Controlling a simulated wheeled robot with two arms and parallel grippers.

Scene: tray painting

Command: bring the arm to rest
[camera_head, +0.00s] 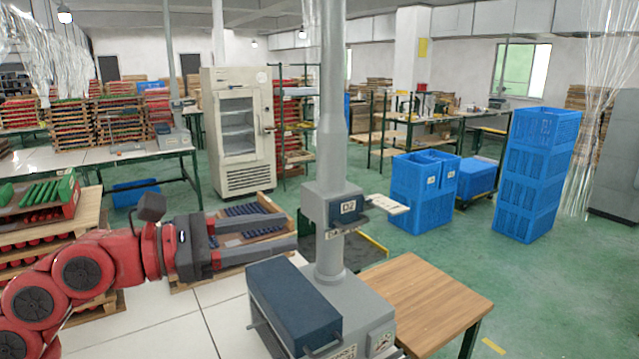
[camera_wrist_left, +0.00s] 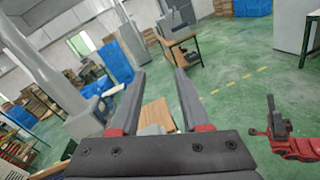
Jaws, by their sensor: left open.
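My left arm, red with dark joints, comes in from the left in the head view. Its grey gripper (camera_head: 290,231) points right, with the two fingers apart and nothing between them. It hangs in front of a wooden tray with dark blue parts (camera_head: 232,242), left of the grey column machine (camera_head: 325,205). In the left wrist view the gripper (camera_wrist_left: 160,75) also shows spread fingers and an empty gap. A red arm with a dark gripper (camera_wrist_left: 280,122), seemingly my right one, shows at the right edge of that view; its jaws are too small to read.
The machine with a dark blue box (camera_head: 293,305) stands close to the gripper's right. A wooden table (camera_head: 425,300) is beside it. Red trays with green parts (camera_head: 40,200) stand at the left.

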